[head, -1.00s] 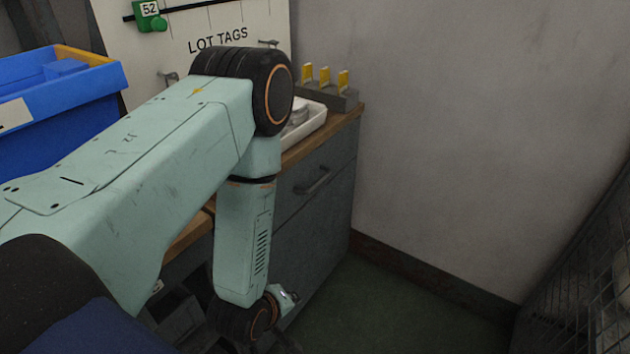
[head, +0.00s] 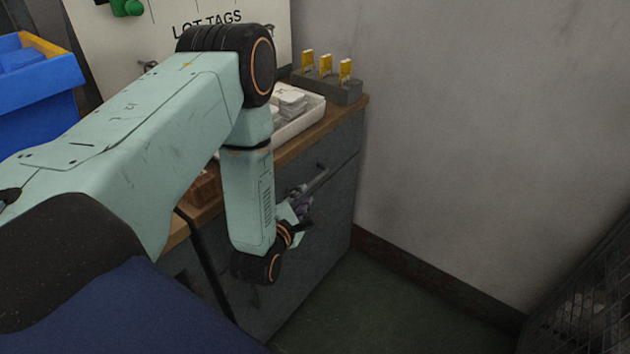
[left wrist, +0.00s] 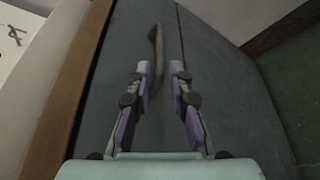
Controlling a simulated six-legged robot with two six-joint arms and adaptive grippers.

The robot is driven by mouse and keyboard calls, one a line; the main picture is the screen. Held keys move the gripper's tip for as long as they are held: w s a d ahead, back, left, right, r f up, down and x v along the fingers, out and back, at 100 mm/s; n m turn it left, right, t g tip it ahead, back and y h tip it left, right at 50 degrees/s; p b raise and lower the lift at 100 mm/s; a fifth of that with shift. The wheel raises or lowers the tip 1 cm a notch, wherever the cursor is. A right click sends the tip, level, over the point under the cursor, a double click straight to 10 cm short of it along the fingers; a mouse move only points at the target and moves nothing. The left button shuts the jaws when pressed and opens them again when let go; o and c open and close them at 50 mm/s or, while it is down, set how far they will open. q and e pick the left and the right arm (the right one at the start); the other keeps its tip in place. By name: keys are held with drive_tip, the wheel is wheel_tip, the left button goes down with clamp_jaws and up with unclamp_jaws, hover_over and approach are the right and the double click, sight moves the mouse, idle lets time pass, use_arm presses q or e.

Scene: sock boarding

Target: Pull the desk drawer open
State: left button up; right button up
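The desk drawer (head: 338,145) has a dark grey front below the wooden top and looks flush with the desk. Its dark bar handle (left wrist: 157,48) runs lengthwise in the left wrist view. My left gripper (head: 314,190) is at the drawer front in the head view, partly covering the handle. In the left wrist view the left gripper (left wrist: 161,70) is open, with its two fingers apart. The near part of the handle appears between them, closer to the left finger. I cannot tell whether either finger touches it. My right gripper is not in view.
On the desktop (head: 335,120) are a white tray (head: 300,122) and a grey block with yellow tags (head: 335,88). A blue bin (head: 40,105) stands at left. The wall (head: 470,130) is close on the right. The green floor (head: 390,310) before the desk is clear.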

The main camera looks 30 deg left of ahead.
sight(309, 188)
use_arm(q)
drive_tip(key=b+x, duration=0.1)
drive_tip(key=x, duration=0.5)
drive_tip(key=shift+w+f+b, duration=0.1)
drive_tip(key=shift+w+b, duration=0.1)
drive_tip(key=shift+b, duration=0.1)
drive_tip(key=shift+w+a+f, duration=0.1)
drive_tip(key=shift+w+a, duration=0.1)
drive_tip(key=shift+w, duration=0.3)
clamp_jaws()
